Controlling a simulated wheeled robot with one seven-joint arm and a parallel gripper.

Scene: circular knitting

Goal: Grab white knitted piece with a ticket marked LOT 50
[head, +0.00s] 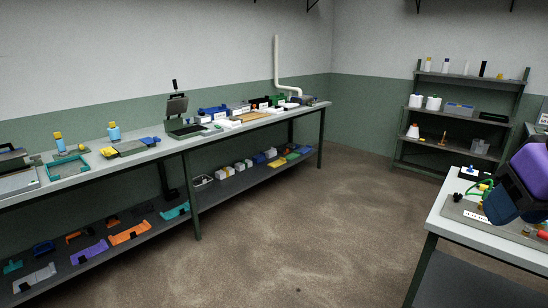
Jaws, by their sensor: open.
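No white knitted piece with a readable LOT 50 ticket can be made out. On the far part of the long bench (160,150) lie small flat white items (228,124), and some could be knitted pieces. Small white tickets or labels (247,110) stand behind them, too small to read. A purple and dark blue body, which seems to be part of my arm, reaches in at the right edge over the right table. No gripper fingers show, and nothing held can be seen.
A shelf under the bench holds coloured trays (130,233) and small boxes. A right-hand table (450,215) carries a grey board with small parts. A shelf rack (408,128) stands at the back right. The brown floor (290,220) between bench and table is clear.

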